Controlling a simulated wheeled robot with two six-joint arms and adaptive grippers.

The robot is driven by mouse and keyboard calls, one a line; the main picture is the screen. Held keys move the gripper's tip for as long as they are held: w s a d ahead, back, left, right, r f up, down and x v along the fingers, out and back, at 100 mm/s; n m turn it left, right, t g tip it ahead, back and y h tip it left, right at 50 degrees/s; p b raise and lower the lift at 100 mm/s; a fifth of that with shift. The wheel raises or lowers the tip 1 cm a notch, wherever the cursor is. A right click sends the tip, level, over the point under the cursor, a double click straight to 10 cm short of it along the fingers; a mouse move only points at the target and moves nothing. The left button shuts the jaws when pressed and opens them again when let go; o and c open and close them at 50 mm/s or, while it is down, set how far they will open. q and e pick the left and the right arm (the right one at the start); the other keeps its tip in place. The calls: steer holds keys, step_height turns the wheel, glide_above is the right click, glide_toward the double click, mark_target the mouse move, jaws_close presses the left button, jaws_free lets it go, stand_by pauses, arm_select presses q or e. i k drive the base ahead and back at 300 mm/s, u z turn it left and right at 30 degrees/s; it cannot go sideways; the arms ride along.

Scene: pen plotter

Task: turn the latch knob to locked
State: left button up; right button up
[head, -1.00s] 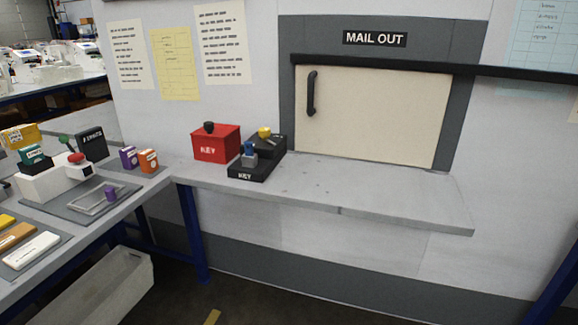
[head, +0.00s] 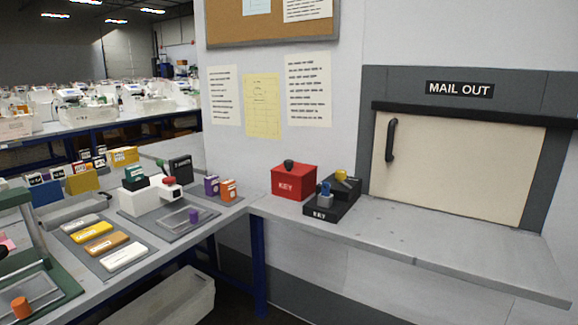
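No knob in view is readably marked as the latch knob. An orange knob (head: 20,307) stands at the front of a green-framed device (head: 60,291) at the lower left, partly cut off by the picture edge. On the ledge, a red KEY box (head: 293,182) has a black knob (head: 288,164). A black KEY box beside it carries a blue part (head: 325,189), with a yellow knob (head: 341,176) behind. No lock position is readable. Neither gripper is in view.
The left bench holds a mat with several coloured blocks (head: 107,243), a white device with a red button (head: 150,195), and small purple and orange boxes (head: 228,191). The ledge (head: 440,235) under the MAIL OUT hatch (head: 460,165) is clear on its right.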

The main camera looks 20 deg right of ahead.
mark_target(341, 175)
steer(key=u, duration=0.3)
steer(key=i, duration=1.2)
steer(key=z, duration=0.2)
